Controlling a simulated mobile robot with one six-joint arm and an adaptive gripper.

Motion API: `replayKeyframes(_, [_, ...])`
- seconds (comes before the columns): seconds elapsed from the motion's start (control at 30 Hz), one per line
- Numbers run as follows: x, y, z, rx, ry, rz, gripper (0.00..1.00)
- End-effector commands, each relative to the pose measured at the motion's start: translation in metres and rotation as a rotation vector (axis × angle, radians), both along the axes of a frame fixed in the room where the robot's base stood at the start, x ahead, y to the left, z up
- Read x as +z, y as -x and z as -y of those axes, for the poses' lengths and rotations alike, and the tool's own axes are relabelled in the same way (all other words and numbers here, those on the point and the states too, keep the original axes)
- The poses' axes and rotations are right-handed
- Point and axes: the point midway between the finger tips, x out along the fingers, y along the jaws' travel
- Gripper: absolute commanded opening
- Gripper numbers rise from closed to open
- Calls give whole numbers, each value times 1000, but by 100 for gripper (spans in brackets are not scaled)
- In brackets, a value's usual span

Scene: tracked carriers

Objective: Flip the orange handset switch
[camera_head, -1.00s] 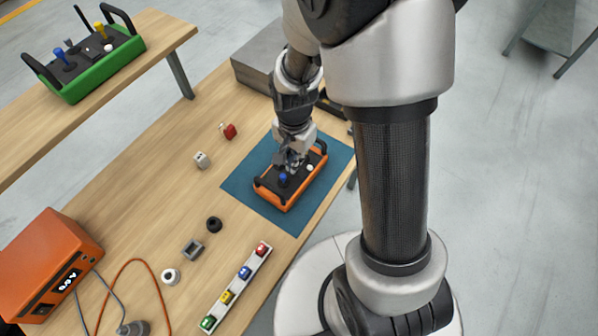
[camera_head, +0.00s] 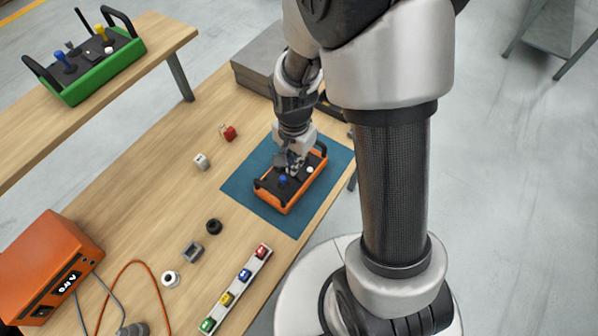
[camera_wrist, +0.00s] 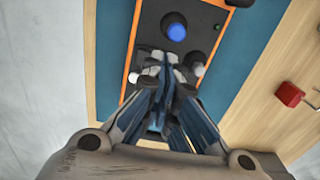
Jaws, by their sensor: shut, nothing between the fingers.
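The orange handset (camera_head: 273,196) lies on a blue mat (camera_head: 238,184) on the wooden table. It has a black top, black handles at its ends, a blue joystick (camera_head: 283,180) and a white knob (camera_head: 310,170). My gripper (camera_head: 294,170) is shut and empty, pointing down over the middle of the handset's top. In the wrist view, its fingertips (camera_wrist: 166,62) are just short of the blue joystick (camera_wrist: 176,32), with a white knob (camera_wrist: 133,77) to their left. The switch itself is hidden by the fingers. I cannot tell whether they touch the panel.
A green handset (camera_head: 90,84) stands on another table at upper left. Small red, white and black parts lie left of the mat. A strip of coloured buttons (camera_head: 238,290), an orange box (camera_head: 50,262) and cables lie nearer. A grey block (camera_head: 258,56) is behind.

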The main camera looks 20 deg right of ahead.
Motion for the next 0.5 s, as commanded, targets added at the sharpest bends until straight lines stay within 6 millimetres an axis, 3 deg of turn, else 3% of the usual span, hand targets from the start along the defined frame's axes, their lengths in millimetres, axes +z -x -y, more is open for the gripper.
replayKeyframes(0.5, [-4,0,0,0,0,0,0])
